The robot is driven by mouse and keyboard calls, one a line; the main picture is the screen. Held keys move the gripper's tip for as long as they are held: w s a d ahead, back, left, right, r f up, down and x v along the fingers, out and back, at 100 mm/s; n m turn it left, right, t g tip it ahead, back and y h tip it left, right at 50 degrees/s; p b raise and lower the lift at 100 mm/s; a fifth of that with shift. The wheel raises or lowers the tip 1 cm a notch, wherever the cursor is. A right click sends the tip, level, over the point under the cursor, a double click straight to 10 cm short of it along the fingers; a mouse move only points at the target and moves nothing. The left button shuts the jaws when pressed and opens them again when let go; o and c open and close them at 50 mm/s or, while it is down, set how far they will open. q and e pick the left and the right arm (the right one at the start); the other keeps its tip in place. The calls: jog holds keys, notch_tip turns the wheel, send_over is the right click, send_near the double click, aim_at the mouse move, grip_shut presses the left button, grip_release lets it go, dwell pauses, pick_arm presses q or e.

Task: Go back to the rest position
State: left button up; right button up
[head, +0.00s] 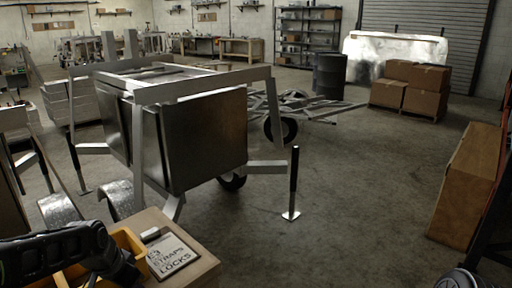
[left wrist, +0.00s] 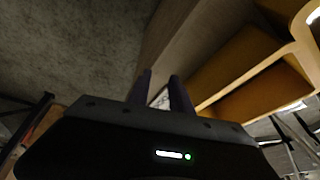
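My left gripper (left wrist: 160,85) shows in the left wrist view with its two dark fingers a small gap apart. Nothing is seen held between them; part of a pale card shows through the gap. In the head view my left arm comes in at the lower left, dark, over a yellow bin (head: 130,240); its fingertips cannot be made out there. The yellow bin also shows in the left wrist view (left wrist: 235,62), to the right of the fingers. My right gripper is not in view.
A label card (head: 172,256) reading "straps" and "locks" lies on a tan surface (head: 203,268) beside the bin. An aluminium trailer (head: 205,135) stands ahead. Cardboard boxes (head: 425,103) and a brown panel (head: 465,185) stand right. The middle right floor is clear.

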pick_arm(q)
jog(key=s+d+f+n+t+h+p, duration=0.1)
jog(key=d+f+n, duration=0.2)
jog(key=d+f, duration=0.55)
jog(key=s+d+f+n+h+p, duration=0.1)
jog(key=d+f+n+h, duration=0.15)
jog(key=d+f, duration=0.65)
jog(key=s+d+f+g, duration=0.2)
jog(key=s+d+f, duration=0.3)
jog(key=s, duration=0.4)
jog(key=s+d+f+g, duration=0.2)
jog(key=s+d+f, duration=0.3)
jog(key=s, duration=0.5)
jog(key=shift+f+p, duration=0.25)
jog(key=shift+p, duration=0.2)
jog(key=shift+d, duration=0.1)
